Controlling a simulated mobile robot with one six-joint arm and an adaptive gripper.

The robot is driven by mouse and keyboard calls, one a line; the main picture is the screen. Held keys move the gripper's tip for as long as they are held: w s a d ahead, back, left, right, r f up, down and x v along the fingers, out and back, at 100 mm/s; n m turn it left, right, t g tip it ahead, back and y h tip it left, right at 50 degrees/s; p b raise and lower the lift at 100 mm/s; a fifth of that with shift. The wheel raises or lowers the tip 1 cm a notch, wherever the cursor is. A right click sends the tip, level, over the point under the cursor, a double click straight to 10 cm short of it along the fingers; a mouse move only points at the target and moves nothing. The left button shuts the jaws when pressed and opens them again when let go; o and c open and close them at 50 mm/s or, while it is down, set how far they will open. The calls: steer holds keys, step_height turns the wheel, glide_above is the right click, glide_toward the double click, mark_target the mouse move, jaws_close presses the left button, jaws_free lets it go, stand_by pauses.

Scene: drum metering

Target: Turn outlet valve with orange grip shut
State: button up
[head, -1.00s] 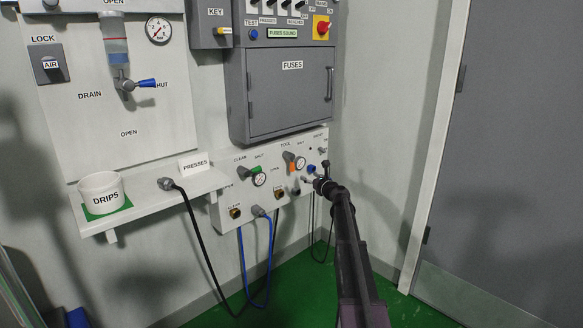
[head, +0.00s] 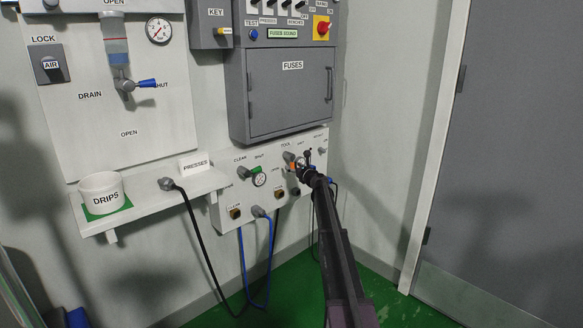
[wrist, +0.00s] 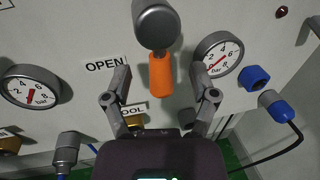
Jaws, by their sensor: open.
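The outlet valve's orange grip (wrist: 161,75) hangs down from its round grey body (wrist: 157,25) in the wrist view. The word OPEN (wrist: 105,64) is printed on the panel to its left. My gripper (wrist: 161,82) is open, with one finger on each side of the orange grip and a clear gap on both sides. Whether the fingertips are level with the grip in depth is hard to tell. In the head view my gripper (head: 303,165) is at the TOOL valve and largely hides it; a bit of orange shows (head: 291,166).
A pressure gauge (wrist: 218,55) sits close beside my right finger, with blue fittings (wrist: 255,77) beyond it. Another gauge (wrist: 30,88) is at the left. The fuse cabinet (head: 290,90) hangs above.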

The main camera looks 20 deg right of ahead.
steer(key=shift+w+a, duration=0.1)
steer(key=shift+w, duration=0.6)
jaws_close()
steer(key=shift+a, duration=0.35)
steer(key=shift+d, duration=0.3)
